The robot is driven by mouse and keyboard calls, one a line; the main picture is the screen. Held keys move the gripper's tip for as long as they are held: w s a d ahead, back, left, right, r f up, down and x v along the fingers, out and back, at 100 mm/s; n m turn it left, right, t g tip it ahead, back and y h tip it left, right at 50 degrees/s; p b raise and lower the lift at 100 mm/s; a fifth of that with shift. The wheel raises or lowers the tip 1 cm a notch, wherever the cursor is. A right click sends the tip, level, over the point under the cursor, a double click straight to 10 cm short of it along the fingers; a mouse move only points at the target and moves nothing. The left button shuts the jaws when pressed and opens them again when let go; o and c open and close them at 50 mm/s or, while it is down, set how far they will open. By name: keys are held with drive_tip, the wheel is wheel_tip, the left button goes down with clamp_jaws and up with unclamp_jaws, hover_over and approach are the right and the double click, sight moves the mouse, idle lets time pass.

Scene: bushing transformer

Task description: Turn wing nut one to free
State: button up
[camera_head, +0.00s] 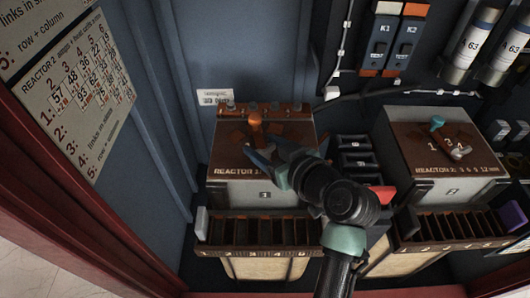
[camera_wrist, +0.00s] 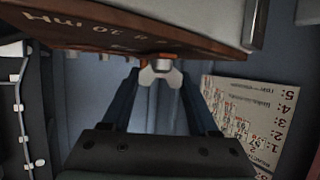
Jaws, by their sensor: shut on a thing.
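The Reactor 1 box (camera_head: 265,190) has a brown top with orange-brown fittings along its back. An orange knob-like part (camera_head: 255,119) stands on that top, just beyond my gripper (camera_head: 263,160). In the wrist view, my gripper (camera_wrist: 160,76) has its two dark fingers around a small pale, winged piece (camera_wrist: 161,73) with a reddish end, which looks like a wing nut. It sits at the edge of the brown top (camera_wrist: 110,30). In the head view my fingers and wrist hide this piece, and its number cannot be read.
The Reactor 2 box (camera_head: 440,140) stands to the right, with a teal-and-metal part (camera_head: 450,138) on top. Slotted racks (camera_head: 265,232) run in front. A numbered chart (camera_head: 75,85) hangs on the left. The blue cabinet wall is close behind and left.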

drive_tip(key=n+g+y+b, duration=0.3)
drive_tip(key=n+b, duration=0.1)
drive_tip(key=shift+w+f+n+g+y, duration=0.1)
drive_tip(key=shift+f+n+g+y, duration=0.1)
drive_tip(key=shift+n+g+y, duration=0.2)
drive_tip(key=n+g+y+b, duration=0.2)
drive_tip(key=n+g+b, duration=0.2)
drive_tip(key=g, duration=0.1)
drive_tip(key=shift+r, duration=0.1)
drive_tip(key=shift+n, duration=0.3)
drive_tip(key=o, duration=1.4)
drive_tip(key=shift+r, duration=0.1)
drive_tip(key=p+v, duration=0.2)
drive_tip(key=v, duration=0.9)
drive_tip(key=shift+d+r, duration=0.1)
drive_tip(key=shift+d, duration=0.15)
drive_tip(key=shift+s+d+r, duration=0.2)
drive_tip(key=shift+d, duration=0.4)
